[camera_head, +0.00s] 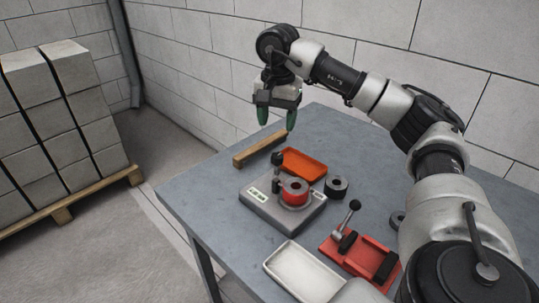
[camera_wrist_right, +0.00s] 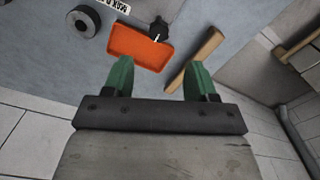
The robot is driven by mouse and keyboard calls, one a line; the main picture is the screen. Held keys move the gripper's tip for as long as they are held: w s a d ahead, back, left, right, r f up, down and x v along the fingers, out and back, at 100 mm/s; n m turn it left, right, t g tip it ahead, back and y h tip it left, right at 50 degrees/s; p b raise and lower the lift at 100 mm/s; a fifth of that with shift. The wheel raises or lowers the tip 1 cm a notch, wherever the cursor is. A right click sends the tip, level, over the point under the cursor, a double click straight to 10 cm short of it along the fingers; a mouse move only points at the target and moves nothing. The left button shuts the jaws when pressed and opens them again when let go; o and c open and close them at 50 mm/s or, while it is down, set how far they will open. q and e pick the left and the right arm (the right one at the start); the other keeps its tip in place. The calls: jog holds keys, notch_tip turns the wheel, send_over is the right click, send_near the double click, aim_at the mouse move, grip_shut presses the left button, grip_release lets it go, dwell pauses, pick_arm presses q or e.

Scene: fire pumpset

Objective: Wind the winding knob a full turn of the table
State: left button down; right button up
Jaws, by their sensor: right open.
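The winding knob (camera_head: 277,158) is a black ball on a short dark post at the back left corner of a grey box (camera_head: 257,204) with white labels. In the right wrist view a black knob (camera_wrist_right: 158,27) shows by the orange tray. A red round piece with a dark hole (camera_head: 295,188) sits on the round table on top of the box. My right gripper (camera_head: 277,117) has green fingers, points down and is open and empty. It hangs above and behind the knob, apart from it. My left gripper is in neither view.
A wooden bar (camera_head: 259,148) and an orange tray (camera_head: 304,165) lie behind the box. A dark ring (camera_head: 336,186) stands to its right. A white tray (camera_head: 303,273) and a red fixture with a lever (camera_head: 345,245) are in front. The blue-grey workbench (camera_head: 194,191) has free room at left.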

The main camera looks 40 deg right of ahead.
aim_at(277, 157)
notch_tip(277, 157, down, 10)
jog(key=shift+s+r+b, duration=0.1)
jog(key=shift+r+b, duration=0.1)
jog(key=shift+b, duration=0.15)
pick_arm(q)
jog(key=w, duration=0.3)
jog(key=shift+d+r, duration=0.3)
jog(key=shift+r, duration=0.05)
pick_arm(e)
jog(key=shift+f, duration=0.35)
jog(key=shift+c, duration=0.4)
jog(key=c, duration=0.8)
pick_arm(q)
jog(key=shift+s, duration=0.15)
pick_arm(e)
jog(key=shift+c, duration=0.2)
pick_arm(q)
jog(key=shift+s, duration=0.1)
pick_arm(e)
jog(key=shift+m, duration=0.3)
